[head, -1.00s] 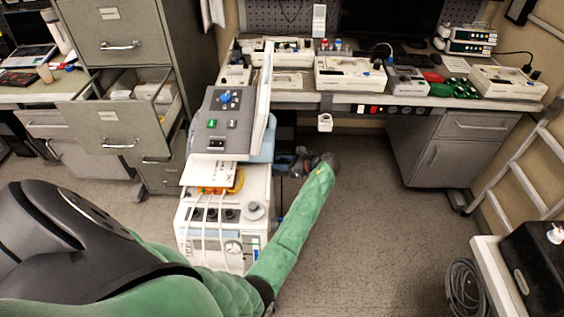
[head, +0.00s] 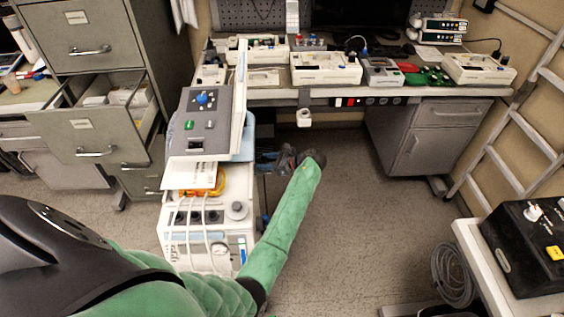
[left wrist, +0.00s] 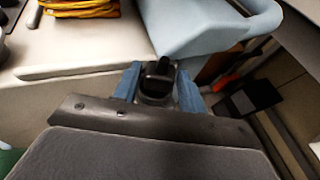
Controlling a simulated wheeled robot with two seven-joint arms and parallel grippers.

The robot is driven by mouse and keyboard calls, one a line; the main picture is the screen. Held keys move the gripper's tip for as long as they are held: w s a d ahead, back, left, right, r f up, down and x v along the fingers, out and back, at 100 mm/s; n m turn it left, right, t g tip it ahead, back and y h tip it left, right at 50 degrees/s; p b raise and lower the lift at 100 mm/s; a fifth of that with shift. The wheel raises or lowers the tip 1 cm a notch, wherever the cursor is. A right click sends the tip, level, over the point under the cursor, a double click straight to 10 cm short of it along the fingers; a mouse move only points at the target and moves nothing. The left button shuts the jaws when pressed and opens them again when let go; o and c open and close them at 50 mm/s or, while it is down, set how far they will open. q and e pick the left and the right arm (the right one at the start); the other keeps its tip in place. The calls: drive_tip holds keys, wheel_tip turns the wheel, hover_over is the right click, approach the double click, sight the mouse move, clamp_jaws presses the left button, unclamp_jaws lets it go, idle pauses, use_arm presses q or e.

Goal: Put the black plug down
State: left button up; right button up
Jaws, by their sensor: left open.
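A dark, plug-like piece (left wrist: 157,82) sits between the two blue fingers of my left gripper (left wrist: 159,88) in the left wrist view. It looks like the black plug. The fingers stand apart on either side of it; whether they touch it I cannot tell. In the head view my left gripper (head: 268,160) is beside the right side of the white cart (head: 200,228), partly hidden by the cart and my wrist. The plug cannot be made out there. My right gripper is in neither view.
The cart carries a tilted grey control panel (head: 206,118) and a yellow coiled cable (left wrist: 80,7). Behind is a workbench (head: 270,94) with several devices. An open drawer (head: 95,128) is at left. A black box (head: 525,245) stands at right.

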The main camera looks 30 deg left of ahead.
use_arm(q)
drive_tip(key=b+v, duration=0.3)
drive_tip(key=v, duration=0.7)
drive_tip(key=s+d+f+n+t+h, duration=0.2)
drive_tip(key=s+f+n+h, duration=0.1)
drive_tip(key=s+f, duration=0.75)
drive_tip(key=s+d+f+n+t+h, duration=0.25)
drive_tip(key=s+f, duration=0.45)
drive_tip(key=f, duration=0.6)
drive_tip(key=s+d+f+n+h, duration=0.3)
drive_tip(key=s+d, duration=0.1)
drive_tip(key=s, duration=0.4)
drive_tip(key=s+d+f+n+h, duration=0.2)
drive_tip(key=s+d+f+h, duration=0.1)
drive_tip(key=s, duration=0.5)
drive_tip(key=s+d+f+n+h, duration=0.3)
drive_tip(key=s+d, duration=0.2)
drive_tip(key=s, duration=0.3)
drive_tip(key=shift+s+d+n+g, duration=0.3)
drive_tip(key=shift+s+n+g, duration=0.05)
drive_tip(key=shift+s+g, duration=0.1)
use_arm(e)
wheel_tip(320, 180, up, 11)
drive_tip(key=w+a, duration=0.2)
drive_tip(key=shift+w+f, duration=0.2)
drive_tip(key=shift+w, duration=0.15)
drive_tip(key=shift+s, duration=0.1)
